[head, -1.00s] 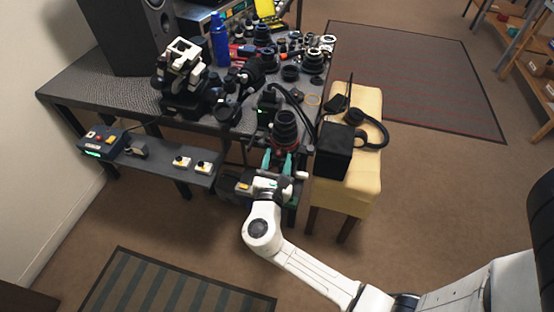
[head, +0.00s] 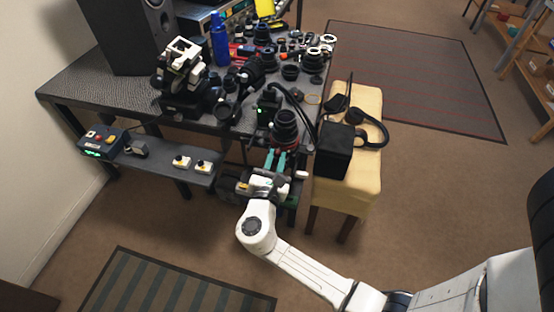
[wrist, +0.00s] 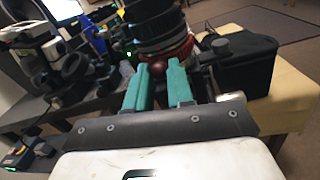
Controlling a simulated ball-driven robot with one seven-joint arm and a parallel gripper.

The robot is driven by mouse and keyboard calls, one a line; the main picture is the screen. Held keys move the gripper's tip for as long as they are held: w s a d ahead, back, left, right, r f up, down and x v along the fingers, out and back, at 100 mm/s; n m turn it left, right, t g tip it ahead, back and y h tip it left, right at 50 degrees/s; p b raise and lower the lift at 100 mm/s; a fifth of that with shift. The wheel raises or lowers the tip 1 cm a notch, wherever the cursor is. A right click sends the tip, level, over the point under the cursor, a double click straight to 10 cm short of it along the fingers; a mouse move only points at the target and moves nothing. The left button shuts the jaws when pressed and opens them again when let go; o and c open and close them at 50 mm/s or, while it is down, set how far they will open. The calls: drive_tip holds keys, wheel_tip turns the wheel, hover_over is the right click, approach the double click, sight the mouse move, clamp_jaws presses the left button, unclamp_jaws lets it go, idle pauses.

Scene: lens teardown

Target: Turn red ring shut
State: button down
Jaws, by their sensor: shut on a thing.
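The red ring (wrist: 180,50) circles the lower part of a dark, ribbed, upright lens (wrist: 150,22). The lens also shows in the head view (head: 285,122), at the table's near right edge. A round dark-red knob (wrist: 158,69) shows at the ring's near side, between my teal fingertips. My gripper (wrist: 160,72) is shut on this knob, with one finger on each side. In the head view my gripper (head: 276,156) reaches up to the lens from the near side. The ring's far side is hidden by the lens.
A black box (head: 335,152) and headphones (head: 374,130) sit on a yellow stool (head: 360,185) close at the right. A black cable loops beside the lens. A lower shelf (head: 150,160) with small devices lies at the left.

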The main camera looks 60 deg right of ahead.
drive_tip(key=shift+w+a+m+g+h+b, duration=0.1)
drive_tip(key=shift+w+m+g+h+b, duration=0.45)
drive_tip(key=shift+m+g, duration=0.8)
drive_tip(key=shift+w+a+m+g+h+b, duration=0.2)
drive_tip(key=shift+w+m+g+b, duration=0.5)
drive_tip(key=shift+g, duration=1.15)
drive_tip(key=shift+w+d, duration=0.1)
drive_tip(key=shift+w, duration=0.15)
drive_tip(key=c, duration=1)
unclamp_jaws()
drive_tip(key=a, duration=1)
drive_tip(key=shift+s+a+b, duration=0.25)
drive_tip(key=shift+a+b, duration=0.1)
drive_tip(key=shift+a, duration=0.05)
